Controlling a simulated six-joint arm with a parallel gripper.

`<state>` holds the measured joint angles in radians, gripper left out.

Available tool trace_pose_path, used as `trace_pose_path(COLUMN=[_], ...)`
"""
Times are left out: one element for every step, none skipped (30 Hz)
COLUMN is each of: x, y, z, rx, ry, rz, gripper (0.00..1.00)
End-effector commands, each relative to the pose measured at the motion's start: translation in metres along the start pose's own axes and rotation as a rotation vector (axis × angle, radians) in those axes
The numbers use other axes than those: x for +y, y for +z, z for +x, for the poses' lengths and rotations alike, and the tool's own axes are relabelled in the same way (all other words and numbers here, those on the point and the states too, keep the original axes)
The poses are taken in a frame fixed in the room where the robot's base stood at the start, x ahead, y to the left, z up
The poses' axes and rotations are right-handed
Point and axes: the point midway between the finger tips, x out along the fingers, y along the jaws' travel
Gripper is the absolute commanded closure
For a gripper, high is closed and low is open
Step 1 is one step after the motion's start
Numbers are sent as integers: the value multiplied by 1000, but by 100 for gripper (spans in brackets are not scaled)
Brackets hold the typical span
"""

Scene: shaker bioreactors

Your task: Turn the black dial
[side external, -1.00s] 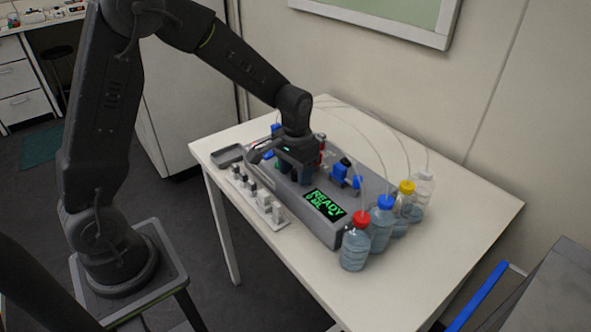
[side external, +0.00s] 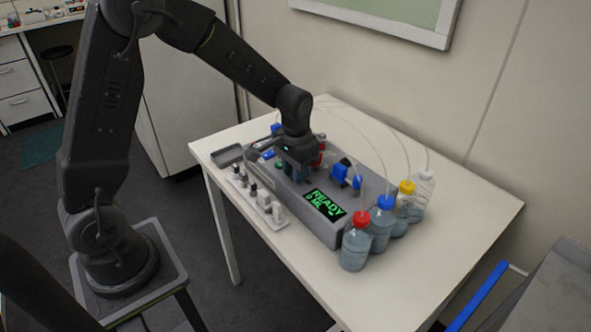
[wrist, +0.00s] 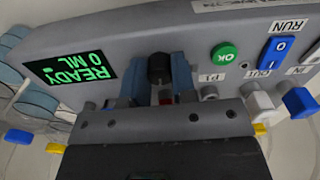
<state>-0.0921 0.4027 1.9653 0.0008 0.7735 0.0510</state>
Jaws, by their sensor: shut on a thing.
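The black dial (wrist: 160,68) is on the front of the grey machine (side external: 322,228), between the display and the green OK button. My gripper (wrist: 160,80) has one finger on each side of it and is shut on it. In the side view my gripper (side external: 297,172) is lowered onto the machine and hides the dial. The display (wrist: 70,69) is lit green and reads "READY 0 ML"; it also shows in the side view (side external: 325,204).
Right of the dial in the wrist view are the green OK button (wrist: 224,54) and a blue RUN switch (wrist: 278,50). Bottles with coloured caps (side external: 381,225) and tubes stand at the machine's right end. A rack of small vials (side external: 258,201) lies along its front.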

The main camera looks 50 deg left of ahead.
Motion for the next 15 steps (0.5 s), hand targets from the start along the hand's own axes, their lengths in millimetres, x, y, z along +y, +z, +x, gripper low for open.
trace_pose_path(x=[0, 0, 0, 0, 0, 0, 0, 0, 0, 0, 0, 0, 0, 0, 0], y=[0, 0, 0, 0, 0, 0, 0, 0, 0, 0, 0, 0, 0, 0, 0], z=[0, 0, 0, 0, 0, 0, 0, -1, -1, -1, -1, -1, -1, -1, -1], rx=[1, 1, 1, 1, 1, 1, 1, 1, 1, 1, 1, 1, 1, 1, 1], ry=[0, 1, 1, 1, 1, 1, 1, 1, 1, 1, 1, 1, 1, 1, 0], rz=[29, 48, 77, 102, 127, 162, 189, 217, 255, 284, 313, 351, 379, 408, 446], gripper=[99, 99, 99, 99, 99, 99, 99, 99, 99, 99, 99, 99, 99, 99, 99])
